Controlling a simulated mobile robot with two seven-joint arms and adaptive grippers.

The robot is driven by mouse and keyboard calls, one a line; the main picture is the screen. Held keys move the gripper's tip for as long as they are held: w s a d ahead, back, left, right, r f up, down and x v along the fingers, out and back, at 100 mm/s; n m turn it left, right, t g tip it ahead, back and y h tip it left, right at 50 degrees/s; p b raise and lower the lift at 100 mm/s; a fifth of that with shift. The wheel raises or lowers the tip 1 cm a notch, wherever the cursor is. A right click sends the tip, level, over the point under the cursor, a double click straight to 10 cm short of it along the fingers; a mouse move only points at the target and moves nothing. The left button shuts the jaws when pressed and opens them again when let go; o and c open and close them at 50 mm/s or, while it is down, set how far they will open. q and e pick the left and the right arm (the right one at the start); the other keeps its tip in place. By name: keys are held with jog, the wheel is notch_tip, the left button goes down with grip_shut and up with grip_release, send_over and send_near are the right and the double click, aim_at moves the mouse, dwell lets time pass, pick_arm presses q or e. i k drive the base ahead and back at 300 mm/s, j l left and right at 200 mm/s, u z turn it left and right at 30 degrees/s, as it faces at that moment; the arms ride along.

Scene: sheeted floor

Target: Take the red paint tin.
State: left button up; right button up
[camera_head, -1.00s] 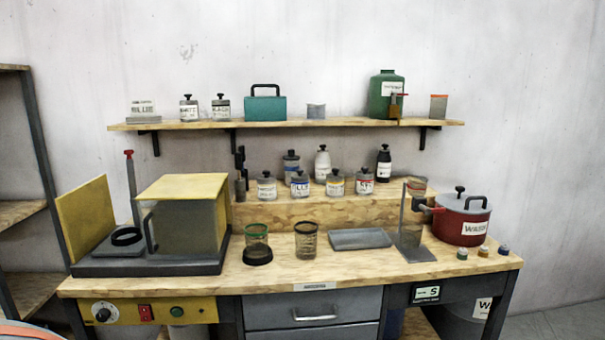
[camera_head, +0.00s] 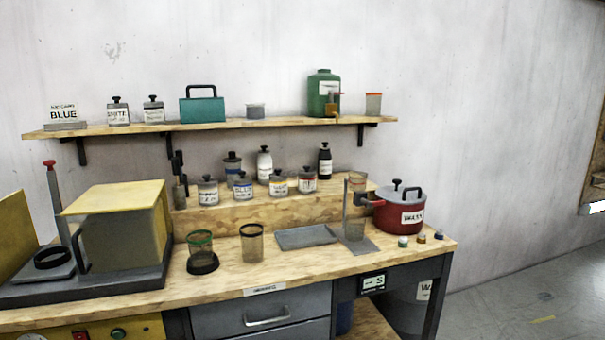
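Several small grey tins with black knobbed lids stand in a row on the raised wooden step at the back of the bench. The rightmost tin (camera_head: 307,181) has a white label with reddish lettering and looks like the red paint tin, though the text is too small to read surely. To its left stand a tin with a yellowish label (camera_head: 278,185), a tin marked blue (camera_head: 243,188) and another pale-labelled tin (camera_head: 208,192). Neither of my grippers is in view.
A red pot (camera_head: 398,215) labelled WASH stands at the bench's right end. A grey tray (camera_head: 306,237), mesh cups (camera_head: 251,243) and a yellow-topped box (camera_head: 120,230) occupy the bench. A shelf (camera_head: 215,127) hangs above.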

aim_at(306, 171)
jog(key=l+u, duration=0.1)
jog(key=u, duration=0.35)
jog(key=i+l+u, duration=0.1)
jog(key=l+u, duration=0.2)
jog(key=l, duration=0.15)
jog(key=i+l+u, duration=0.1)
jog(key=l+u, duration=0.2)
jog(key=l, duration=0.2)
